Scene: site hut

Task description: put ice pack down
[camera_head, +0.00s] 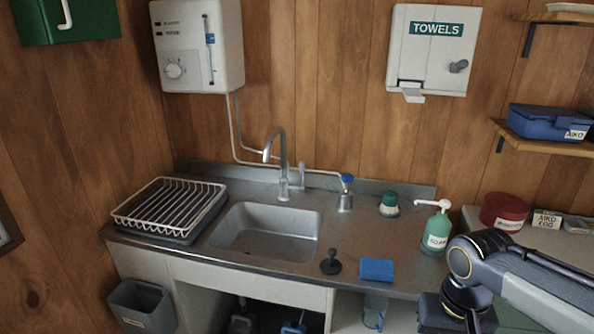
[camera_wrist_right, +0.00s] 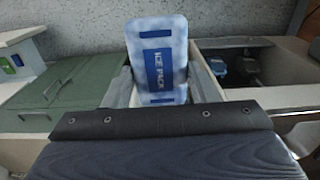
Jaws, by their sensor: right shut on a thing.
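The ice pack (camera_wrist_right: 164,82), a pale blue and white slab with dark blue bands and an "ICE PACK" label, stands upright in the middle of the right wrist view. My right gripper (camera_wrist_right: 162,88) is shut on it, with one grey finger at each side. The pack's lower end is hidden behind the dark edge in the foreground. I cannot tell whether it touches anything below. In the head view my right arm reaches in from the lower right, and its gripper and the pack are out of sight. My left gripper is in neither view.
In the wrist view, a green lidded box (camera_wrist_right: 72,84) lies left of the pack; an open space with dark items (camera_wrist_right: 245,66) lies right. In the head view, the counter carries a dish rack (camera_head: 170,205), sink (camera_head: 265,232), blue sponge (camera_head: 377,269) and soap bottle (camera_head: 437,230).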

